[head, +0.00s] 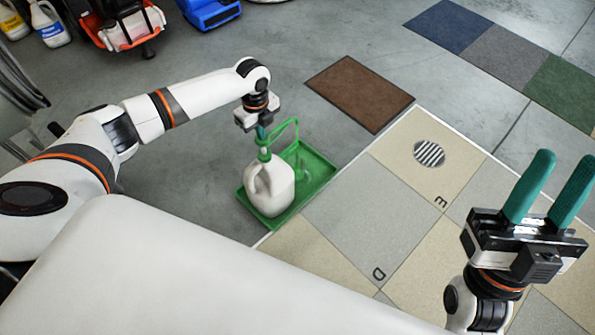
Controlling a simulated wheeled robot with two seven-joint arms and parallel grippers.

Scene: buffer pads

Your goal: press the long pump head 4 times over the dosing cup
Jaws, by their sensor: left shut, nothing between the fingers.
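A white jug (270,190) stands upright in a green tray (322,170) on the floor. A green pump (265,154) with a long looping spout rises from its neck. My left gripper (261,133) points down right above the pump head, shut and empty, its teal fingertips at or just over the top; I cannot tell if they touch. A small green shape (301,165) under the spout's end may be the dosing cup, but it blends with the tray. My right gripper (567,160) is open and empty at the right, fingers pointing up, away from the jug.
A brown mat (360,92) lies behind the tray. Beige and grey floor tiles with letters and a round drain grate (429,154) lie to the right. Bottles (50,25), an orange-and-white machine (125,25) and a blue case (210,10) stand at the back.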

